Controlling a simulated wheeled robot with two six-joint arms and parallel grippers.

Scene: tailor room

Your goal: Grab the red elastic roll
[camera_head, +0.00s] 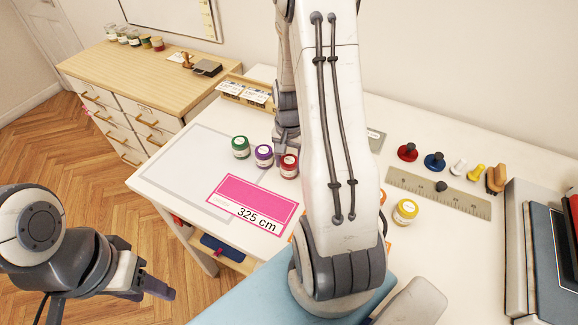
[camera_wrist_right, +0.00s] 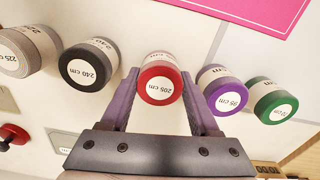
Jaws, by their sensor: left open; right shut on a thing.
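The red elastic roll (camera_head: 288,165) is on the white table, right of the purple roll. In the right wrist view the red roll (camera_wrist_right: 160,78), labelled 205 cm, sits between the two purple fingers. My right gripper (camera_head: 287,148) comes down on it from behind and is shut on it; in the wrist view its fingers (camera_wrist_right: 158,95) are on both sides of the roll. Whether the roll is off the table I cannot tell. My left gripper (camera_head: 158,290) is open and empty, off the table's front-left edge.
A purple roll (camera_head: 264,155) and green roll (camera_head: 241,147) stand close to the left. A black roll (camera_wrist_right: 88,65) and grey roll (camera_wrist_right: 30,50) are on the other side. A pink 325 cm card (camera_head: 255,200) lies in front. A yellow roll (camera_head: 405,212) stands right.

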